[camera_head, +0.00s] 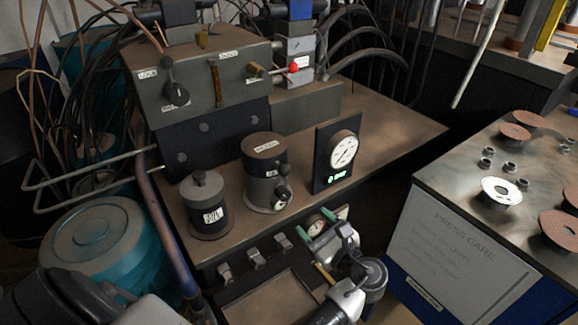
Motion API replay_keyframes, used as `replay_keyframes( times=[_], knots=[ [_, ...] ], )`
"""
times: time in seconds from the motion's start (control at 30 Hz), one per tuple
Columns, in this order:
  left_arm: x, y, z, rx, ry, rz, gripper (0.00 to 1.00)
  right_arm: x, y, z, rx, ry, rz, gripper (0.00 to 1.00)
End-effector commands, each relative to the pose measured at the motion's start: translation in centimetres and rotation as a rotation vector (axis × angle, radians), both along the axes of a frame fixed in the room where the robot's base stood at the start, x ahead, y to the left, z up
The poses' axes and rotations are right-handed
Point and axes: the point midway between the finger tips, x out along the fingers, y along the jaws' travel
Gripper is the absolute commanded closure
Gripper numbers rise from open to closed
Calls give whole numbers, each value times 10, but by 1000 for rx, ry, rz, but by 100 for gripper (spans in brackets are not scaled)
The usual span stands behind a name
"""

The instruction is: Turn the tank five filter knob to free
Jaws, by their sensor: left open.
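A grey box (203,77) at the upper left has a black knob (176,94) on its front and several small labels, too small to read surely. A grey cylinder (264,160) on the bench also has a black knob (283,192) on its front. I cannot tell which knob is tank five's filter knob. My left gripper (314,230) is at the bench's front, below and right of the cylinder, with green fingertips spread apart and nothing held. A small round dial shows between or behind the fingertips. My right gripper is not in view.
A smaller canister (206,206) stands left of the cylinder. A dark panel with a white gauge (343,151) stands to its right. Metal clips (256,259) line the bench front. A metal table (462,160) with discs is at the right. Bench right of the gauge is clear.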

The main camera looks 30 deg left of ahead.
Motion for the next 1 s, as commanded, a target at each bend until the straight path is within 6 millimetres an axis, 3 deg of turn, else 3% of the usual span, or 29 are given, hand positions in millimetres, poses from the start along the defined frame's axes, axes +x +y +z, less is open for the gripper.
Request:
replay_keyframes(
  times=[0.03, 0.1, 0.2, 0.7, 1.0],
  knots=[
    [-5, -2, 5, 19, 54, -3, 39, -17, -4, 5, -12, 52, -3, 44],
    [-8, -3, 4, 40, 104, -4, 39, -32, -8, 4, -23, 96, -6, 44],
    [-8, 0, 1, 52, 130, -3, 39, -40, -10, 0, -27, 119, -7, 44],
    [25, 78, -1, 52, 126, -4, 39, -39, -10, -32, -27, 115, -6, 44],
    [32, 96, 1, 50, 127, -5, 39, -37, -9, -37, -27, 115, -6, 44]
  ],
)
